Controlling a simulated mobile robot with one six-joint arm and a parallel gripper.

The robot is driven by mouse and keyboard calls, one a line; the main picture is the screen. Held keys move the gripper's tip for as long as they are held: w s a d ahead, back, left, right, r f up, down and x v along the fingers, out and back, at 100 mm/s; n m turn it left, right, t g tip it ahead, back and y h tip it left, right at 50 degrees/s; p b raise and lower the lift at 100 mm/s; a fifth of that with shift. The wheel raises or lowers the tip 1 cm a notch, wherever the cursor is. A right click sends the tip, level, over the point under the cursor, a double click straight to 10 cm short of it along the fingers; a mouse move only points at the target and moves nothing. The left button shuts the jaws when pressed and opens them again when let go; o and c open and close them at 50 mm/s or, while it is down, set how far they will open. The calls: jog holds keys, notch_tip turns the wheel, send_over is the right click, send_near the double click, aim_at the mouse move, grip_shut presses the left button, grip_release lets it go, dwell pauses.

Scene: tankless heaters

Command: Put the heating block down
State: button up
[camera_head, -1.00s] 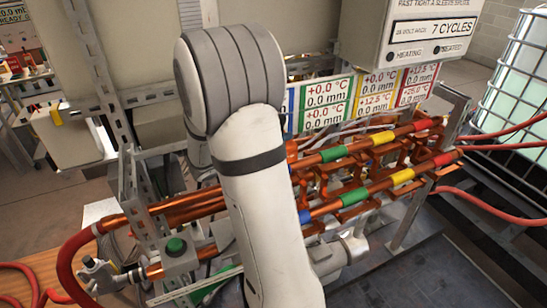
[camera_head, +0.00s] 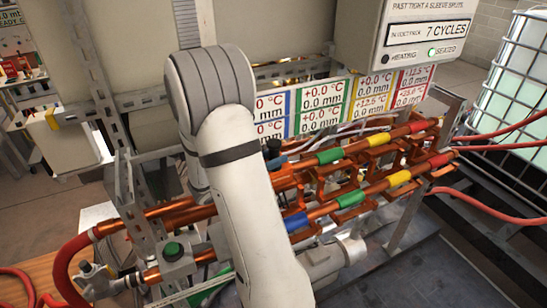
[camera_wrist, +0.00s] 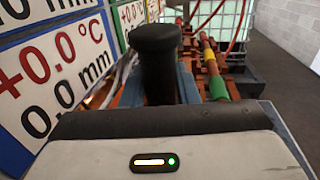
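A black post with a wide round cap (camera_wrist: 157,65) stands upright just beyond my gripper (camera_wrist: 160,148) in the wrist view; it looks like the heating block's handle. Blue parts (camera_wrist: 188,84) show on both sides of it, low down. In the head view the black cap (camera_head: 273,147) shows just right of my forearm, at the upper copper pipe near its blue section. The rest of the block is hidden by my arm and gripper body. My fingers are out of sight, so their hold cannot be seen. The control box (camera_head: 420,30) reads 7 CYCLES, and its right lamp is lit.
Two copper pipes with coloured bands (camera_head: 376,137) run right of my arm. Label panels (camera_head: 322,108) stand close behind and at the left of the wrist view (camera_wrist: 50,75).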

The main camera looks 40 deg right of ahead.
jog(key=o, duration=0.4)
jog(key=shift+o, duration=0.2)
jog(key=shift+r, duration=0.1)
jog(key=shift+a+r, duration=0.1)
jog(key=a+b, duration=0.2)
jog(key=a, duration=0.9)
jog(key=s+a+m+g+y, duration=0.2)
jog(key=s+a+m+y, duration=0.3)
jog(key=s+m+y, duration=0.6)
jog(key=s+a+r+m+t+y, duration=0.1)
jog(key=s+a+m+t+y, duration=0.2)
jog(key=a+m+t+y, duration=0.3)
jog(key=a+y, duration=0.1)
jog(key=a, duration=0.4)
jog(key=shift+r, duration=0.3)
